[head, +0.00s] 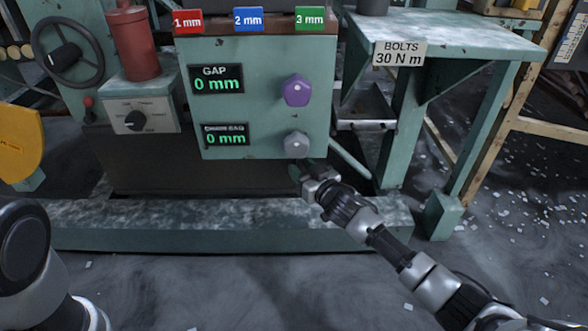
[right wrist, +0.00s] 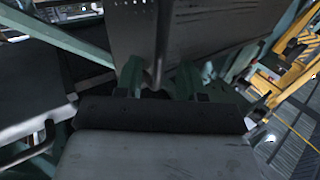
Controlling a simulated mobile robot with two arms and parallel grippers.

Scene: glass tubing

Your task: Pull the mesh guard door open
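My right gripper (head: 306,170) is low in front of the green machine, just under the grey knob. In the right wrist view its two green fingers (right wrist: 158,82) stand apart, with a gap between them. A thin grey upright bar (right wrist: 160,45) shows in line with that gap, in front of a dark flat panel (right wrist: 205,25). I cannot tell whether the bar is between the fingers or beyond them, or whether the panel is the mesh guard door. No mesh can be made out in the head view. My left gripper is out of view.
The control panel has a purple knob (head: 295,90), a grey knob (head: 296,144) and GAP display (head: 216,79). A pale green bar (head: 350,160) slants beside my right gripper. A side table (head: 450,38) stands right. A green base beam (head: 200,222) crosses in front.

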